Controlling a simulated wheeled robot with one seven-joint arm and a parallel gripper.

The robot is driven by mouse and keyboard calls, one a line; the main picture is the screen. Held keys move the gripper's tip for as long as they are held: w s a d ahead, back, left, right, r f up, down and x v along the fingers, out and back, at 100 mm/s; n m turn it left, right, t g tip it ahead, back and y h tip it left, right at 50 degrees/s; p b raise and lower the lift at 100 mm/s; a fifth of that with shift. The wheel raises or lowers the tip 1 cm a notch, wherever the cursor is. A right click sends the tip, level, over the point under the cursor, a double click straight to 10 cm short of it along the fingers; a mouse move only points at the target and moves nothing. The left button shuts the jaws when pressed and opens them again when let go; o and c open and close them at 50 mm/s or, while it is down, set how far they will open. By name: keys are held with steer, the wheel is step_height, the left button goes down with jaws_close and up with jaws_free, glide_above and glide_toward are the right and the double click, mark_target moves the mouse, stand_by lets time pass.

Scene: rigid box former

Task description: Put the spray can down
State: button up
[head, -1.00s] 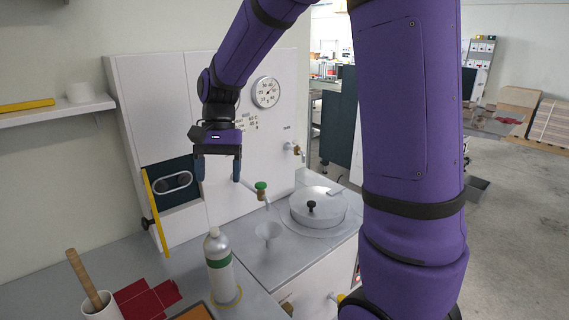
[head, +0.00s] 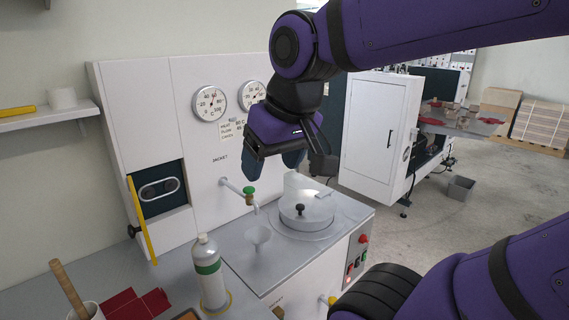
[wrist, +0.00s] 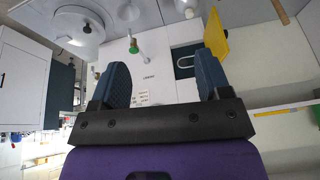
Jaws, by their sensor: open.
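The spray can (head: 209,272), silver with a green band and a white top, stands upright on the counter at the lower left of the head view, on or in a yellow ring (head: 229,300). In the wrist view a pale rounded shape at the top may be the can, but I cannot tell. My gripper (head: 281,162) is up and to the right of the can, in front of the gauge panel and well apart from it. In the wrist view my gripper (wrist: 162,80) has its two dark fingers spread, with nothing between them.
A round lidded vessel (head: 306,214) and a funnel (head: 258,238) are on the metal top below my gripper. A green-handled tap (head: 249,191) juts from the panel. A yellow handle (head: 141,220) stands at the left. Red sheets (head: 130,304) lie beside a pot with a wooden rod (head: 68,287).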

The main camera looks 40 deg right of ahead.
steer(key=shift+s+d+n+t, duration=0.2)
steer(key=shift+s+n+t, duration=0.25)
steer(key=shift+s, duration=0.65)
